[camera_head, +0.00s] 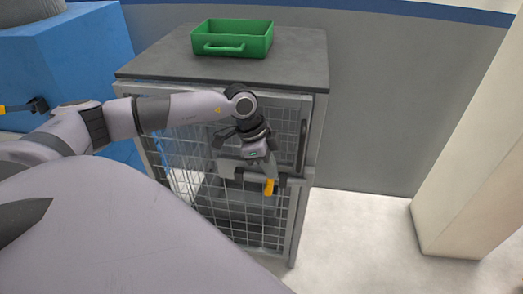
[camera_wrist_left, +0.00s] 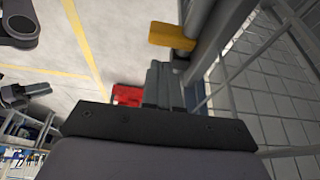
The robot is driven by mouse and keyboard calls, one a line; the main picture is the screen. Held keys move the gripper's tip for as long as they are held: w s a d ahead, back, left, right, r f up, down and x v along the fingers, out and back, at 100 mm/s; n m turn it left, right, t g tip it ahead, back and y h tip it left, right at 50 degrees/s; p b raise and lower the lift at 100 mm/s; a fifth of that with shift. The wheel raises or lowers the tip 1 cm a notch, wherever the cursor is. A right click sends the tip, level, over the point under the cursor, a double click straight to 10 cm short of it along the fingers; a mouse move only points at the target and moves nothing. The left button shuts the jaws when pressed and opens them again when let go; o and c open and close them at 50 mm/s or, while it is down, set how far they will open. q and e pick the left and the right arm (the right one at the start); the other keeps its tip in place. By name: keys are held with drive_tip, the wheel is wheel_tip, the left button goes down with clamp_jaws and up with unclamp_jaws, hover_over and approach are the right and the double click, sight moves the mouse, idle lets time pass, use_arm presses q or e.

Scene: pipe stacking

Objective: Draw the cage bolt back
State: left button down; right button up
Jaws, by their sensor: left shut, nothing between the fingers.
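The cage (camera_head: 225,210) is a wire-mesh front with a grey frame under a dark top. Its bolt has a yellow handle (camera_head: 269,187) that hangs down near the right side of the door; the handle also shows in the left wrist view (camera_wrist_left: 172,37), just beyond the fingertips. My left gripper (camera_head: 271,168) is at the bolt, right above the yellow handle in the head view. Its fingers are shut and empty in the left wrist view (camera_wrist_left: 163,75). I cannot tell whether they touch the bolt. The gripper hides part of the bolt. My right gripper is not seen.
A green tray (camera_head: 232,50) stands on the cage top (camera_head: 300,70). A dark vertical handle (camera_head: 303,142) is on the right of the upper door. A blue block (camera_head: 95,45) stands at left, a pale pillar (camera_head: 475,160) at right. The floor between is clear.

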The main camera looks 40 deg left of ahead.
sight(255, 177)
use_arm(q)
drive_tip(key=x, duration=0.5)
drive_tip(key=shift+b, duration=0.3)
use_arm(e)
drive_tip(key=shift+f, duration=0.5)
use_arm(q)
drive_tip(key=shift+a+r, duration=0.1)
drive_tip(key=s+a+p, duration=0.1)
drive_tip(key=a+p, duration=0.1)
drive_tip(key=a, duration=0.1)
drive_tip(key=s+a+p, duration=0.1)
drive_tip(key=shift+s+a, duration=0.2)
drive_tip(key=shift+s, duration=0.15)
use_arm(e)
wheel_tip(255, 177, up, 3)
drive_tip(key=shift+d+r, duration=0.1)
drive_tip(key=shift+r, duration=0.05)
use_arm(q)
drive_tip(key=shift+a, duration=0.1)
